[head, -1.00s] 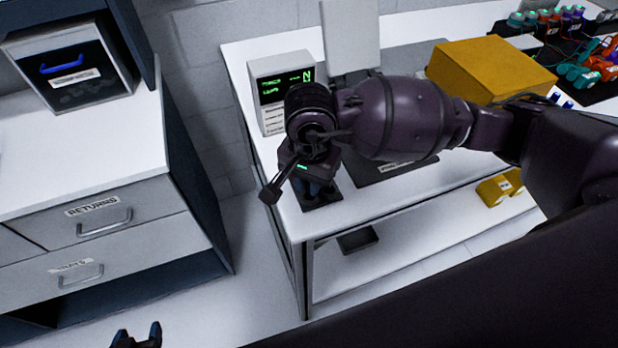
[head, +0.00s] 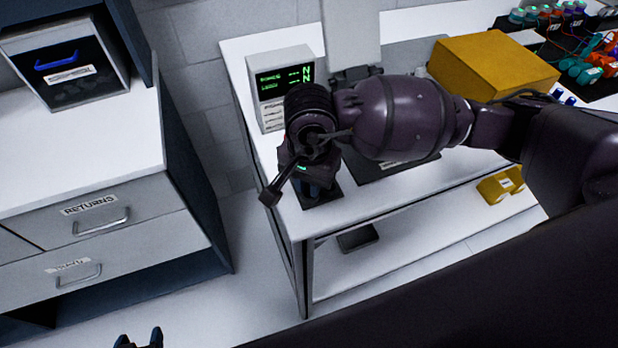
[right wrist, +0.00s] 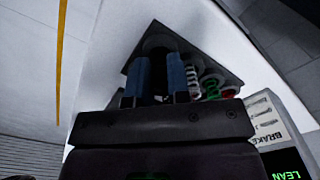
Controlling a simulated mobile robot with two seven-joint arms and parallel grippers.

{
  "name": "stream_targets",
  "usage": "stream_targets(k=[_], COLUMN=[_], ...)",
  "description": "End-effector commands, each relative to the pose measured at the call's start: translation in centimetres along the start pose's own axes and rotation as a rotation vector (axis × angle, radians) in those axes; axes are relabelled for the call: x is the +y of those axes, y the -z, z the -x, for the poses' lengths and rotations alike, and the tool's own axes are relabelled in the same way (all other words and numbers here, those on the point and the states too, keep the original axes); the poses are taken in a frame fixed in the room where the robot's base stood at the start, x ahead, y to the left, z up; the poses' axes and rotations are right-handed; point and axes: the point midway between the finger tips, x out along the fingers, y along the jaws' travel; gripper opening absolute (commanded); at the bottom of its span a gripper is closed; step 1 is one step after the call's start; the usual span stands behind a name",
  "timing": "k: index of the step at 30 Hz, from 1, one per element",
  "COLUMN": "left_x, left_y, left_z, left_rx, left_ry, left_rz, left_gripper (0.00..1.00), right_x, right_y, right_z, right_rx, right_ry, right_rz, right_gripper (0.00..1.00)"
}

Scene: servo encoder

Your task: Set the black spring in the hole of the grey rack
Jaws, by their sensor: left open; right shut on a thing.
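In the right wrist view, my right gripper (right wrist: 160,80) is shut with its two blue fingers on a dark thing, the black spring (right wrist: 160,68); its coils are hard to make out. It is over the dark grey rack (right wrist: 133,68), close to its surface; I cannot tell whether its end is in the hole. A white spring (right wrist: 192,82), a green spring (right wrist: 212,88) and a partly hidden red one stand beside it. In the head view the rack (head: 326,196) shows at the table corner, mostly hidden by my right wrist. My left gripper (head: 138,339) is open and empty at the bottom edge.
A tester with a green display (head: 283,82) stands behind my right wrist. A yellow box (head: 487,65) is further right on the white table (head: 420,185). A drawer cabinet (head: 110,215) stands to the left across a floor gap.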

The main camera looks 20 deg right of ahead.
Motion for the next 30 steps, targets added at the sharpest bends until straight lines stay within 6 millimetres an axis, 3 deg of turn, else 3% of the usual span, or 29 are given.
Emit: stream_targets(k=[11, 30], left_x=[0.0, 0.1], left_y=[0.2, -1.2], left_z=[-0.2, -0.3], left_rx=[0.005, -0.016], left_ry=[-0.001, -0.001], left_rz=[-0.001, 0.000], left_gripper=[0.60, 0.60], right_x=[0.0, 0.0], right_y=[0.0, 0.0], right_z=[-0.1, -0.8], right_rx=[0.000, 0.000], right_ry=[0.000, 0.000], right_rz=[0.000, 0.001], right_gripper=[0.00, 0.00])
